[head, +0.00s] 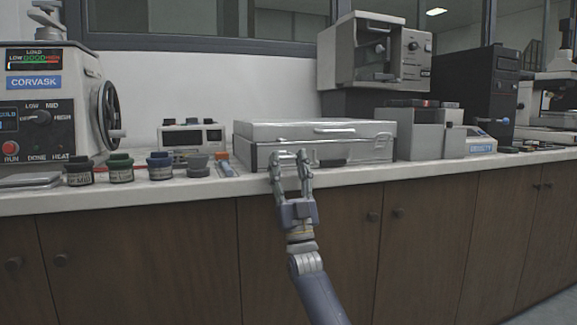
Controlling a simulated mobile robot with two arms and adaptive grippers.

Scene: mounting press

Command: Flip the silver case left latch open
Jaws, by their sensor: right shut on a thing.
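The silver case (345,130) lies closed on the counter in the middle of the head view, with a handle bar on its upper front. My right gripper (290,160) is at the left part of the case's front face, fingers pointing up and away. It is shut on a small part there, which looks like the left latch; the fingers hide most of it. I cannot tell the latch's exact position. My left gripper is not in view.
Several small jars (120,168) stand left of the case, near a mounting press (45,110). Grey boxes (415,128) stand close to the case's right side. The counter's front edge (190,196) and brown cabinet doors (140,260) lie below.

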